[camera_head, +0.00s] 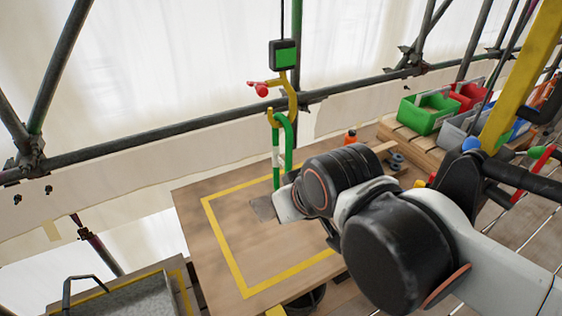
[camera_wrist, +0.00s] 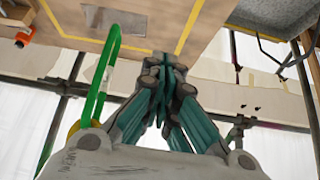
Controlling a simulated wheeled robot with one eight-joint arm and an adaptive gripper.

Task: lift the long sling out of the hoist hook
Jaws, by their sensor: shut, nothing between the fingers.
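The long green sling (camera_head: 277,168) hangs as a narrow loop from the yellow hoist hook (camera_head: 292,104) in the head view. A white band shows on one strand, and its lower end is near or behind my arm. The hook's red latch (camera_head: 261,88) sticks out to the left. In the wrist view the sling (camera_wrist: 97,90) stands left of my gripper (camera_wrist: 164,62), apart from the fingers. A yellow piece of the hook (camera_wrist: 74,127) shows at lower left there. My gripper is shut and empty. In the head view my wrist hides its fingers.
A wooden table (camera_head: 222,262) with a yellow taped outline lies below, with a grey plate (camera_head: 262,208) on it. The black hoist block (camera_head: 284,54) hangs above the hook. Scaffold tubes run behind. Green (camera_head: 428,113) and red bins stand at right; a grey tray (camera_head: 125,296) is lower left.

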